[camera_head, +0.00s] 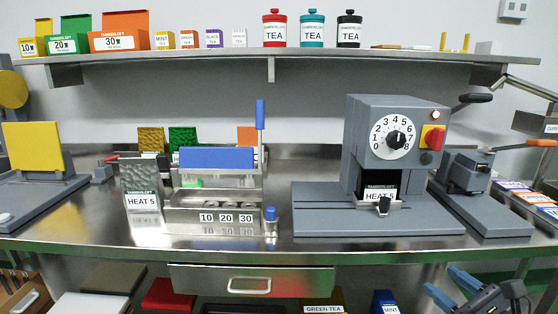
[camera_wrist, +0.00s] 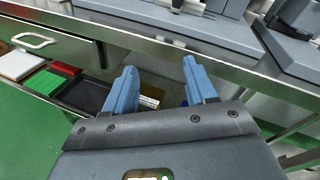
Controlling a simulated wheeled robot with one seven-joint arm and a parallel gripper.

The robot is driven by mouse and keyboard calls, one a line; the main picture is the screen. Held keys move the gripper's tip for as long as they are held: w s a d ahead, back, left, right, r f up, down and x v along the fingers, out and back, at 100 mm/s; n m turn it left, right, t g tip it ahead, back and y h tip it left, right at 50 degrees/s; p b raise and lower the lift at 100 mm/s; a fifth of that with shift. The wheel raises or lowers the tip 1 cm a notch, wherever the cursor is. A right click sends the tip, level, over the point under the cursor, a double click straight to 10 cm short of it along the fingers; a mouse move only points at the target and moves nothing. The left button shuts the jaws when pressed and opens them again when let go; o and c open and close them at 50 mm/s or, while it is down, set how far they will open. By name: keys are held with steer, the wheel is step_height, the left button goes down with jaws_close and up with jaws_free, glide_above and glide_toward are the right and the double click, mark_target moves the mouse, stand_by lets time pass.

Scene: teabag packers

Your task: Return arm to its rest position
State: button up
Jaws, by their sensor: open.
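My gripper (camera_head: 447,285) is at the lower right of the head view, in front of and below the table's front edge. Its two blue fingers are apart, with nothing between them. In the wrist view my gripper (camera_wrist: 160,88) also shows with its blue fingers spread. Beyond them are the steel table's edge and the lower shelf. The fingers touch nothing that I can see.
The steel table (camera_head: 310,244) carries a grey dial machine (camera_head: 400,130) and a blue-handled packer (camera_head: 215,160). A drawer (camera_head: 250,279) sits under its edge. A wall shelf (camera_head: 300,53) holds tea tins and boxes. Green floor (camera_wrist: 25,130) is clear at the wrist view's left.

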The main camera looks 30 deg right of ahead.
steer(key=s+a+f+n+g+y, duration=0.1)
steer(key=s+a+f+n, duration=0.25)
steer(key=a+n, duration=0.5)
steer(key=s+a+f+n+g, duration=0.1)
steer(key=s+a+f+n, duration=0.3)
steer(key=a+n, duration=0.45)
steer(key=s+a+r+n+y, duration=0.2)
steer(key=s+a+r+n, duration=0.2)
steer(key=n, duration=0.5)
steer(key=s+a+r+n+t+y, duration=0.1)
steer(key=s+a+r+n+y, duration=0.1)
steer(key=s+a+r+n, duration=0.2)
steer(key=s+a+n, duration=0.3)
steer(key=a+n, duration=0.2)
steer(key=shift+s+a+r+n, duration=0.2)
steer(key=shift+r+n, duration=0.1)
steer(key=shift+d, duration=0.1)
